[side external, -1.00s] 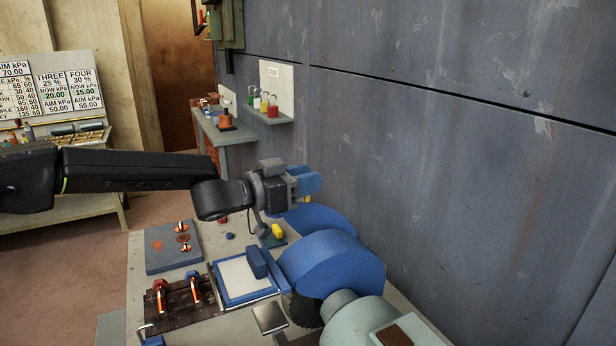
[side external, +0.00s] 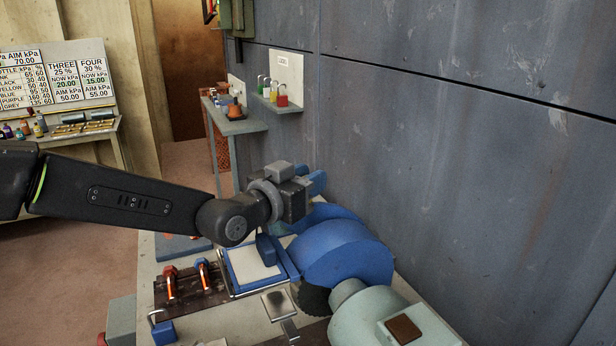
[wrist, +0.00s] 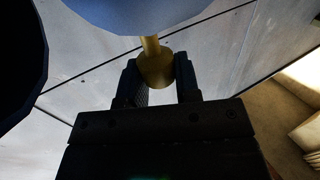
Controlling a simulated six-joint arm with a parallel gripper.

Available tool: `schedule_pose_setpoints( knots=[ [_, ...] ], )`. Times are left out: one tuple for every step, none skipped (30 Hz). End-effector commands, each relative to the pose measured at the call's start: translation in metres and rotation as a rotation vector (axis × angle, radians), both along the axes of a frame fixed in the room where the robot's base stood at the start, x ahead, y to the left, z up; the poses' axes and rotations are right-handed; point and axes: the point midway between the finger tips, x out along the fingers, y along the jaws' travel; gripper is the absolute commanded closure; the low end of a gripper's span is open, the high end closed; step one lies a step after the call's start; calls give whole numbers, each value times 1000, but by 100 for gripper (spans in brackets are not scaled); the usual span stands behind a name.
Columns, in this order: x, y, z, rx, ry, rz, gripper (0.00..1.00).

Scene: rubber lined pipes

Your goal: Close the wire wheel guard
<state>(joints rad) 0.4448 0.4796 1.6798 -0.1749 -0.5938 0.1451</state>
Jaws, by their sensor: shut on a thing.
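Two blue rounded guards stand on the bench, a large front guard (side external: 350,258) and a rear guard (side external: 322,214) partly hidden behind it and my wrist. My gripper (side external: 317,182) is above the rear guard in the side view. In the wrist view my gripper (wrist: 160,75) is shut on a yellow knob (wrist: 156,68), which joins by a thin stem to a pale blue rounded surface (wrist: 130,12), seemingly a guard. The knob is hidden in the side view. A dark wheel (side external: 315,298) shows under the front guard.
A grey-green motor housing (side external: 365,318) stands in front of the guards. A blue-framed tray (side external: 252,268), red and blue padlock-like pieces (side external: 170,283) and a blue padlock (side external: 163,330) lie to the left. A grey wall (side external: 450,130) rises close behind on the right.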

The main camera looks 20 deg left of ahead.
Motion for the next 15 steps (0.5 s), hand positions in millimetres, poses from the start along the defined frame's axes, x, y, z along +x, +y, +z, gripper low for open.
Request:
schedule_pose_setpoints(
  knots=[
    [-1, 0, 0, -1, -2, 3, 100],
    [-1, 0, 0, -1, -2, 5, 100],
    [-1, 0, 0, -1, -2, 6, 100],
    [-1, 0, 0, 0, -2, 7, 100],
    [-1, 0, 0, 0, -2, 7, 100],
    [-1, 0, 0, 0, -3, 7, 100],
    [-1, 0, 0, 0, -3, 7, 100],
    [-1, 0, 0, 0, -3, 7, 100],
    [-1, 0, 0, 0, -3, 7, 100],
    [-1, 0, 0, 0, -3, 7, 100],
    [-1, 0, 0, 0, -3, 7, 100],
    [-1, 0, 0, 0, -3, 7, 100],
    [-1, 0, 1, 0, -3, 7, 100],
    [-1, 0, 1, 0, -4, 6, 68],
    [-1, 0, 1, -1, -4, 6, 64]
  ],
)
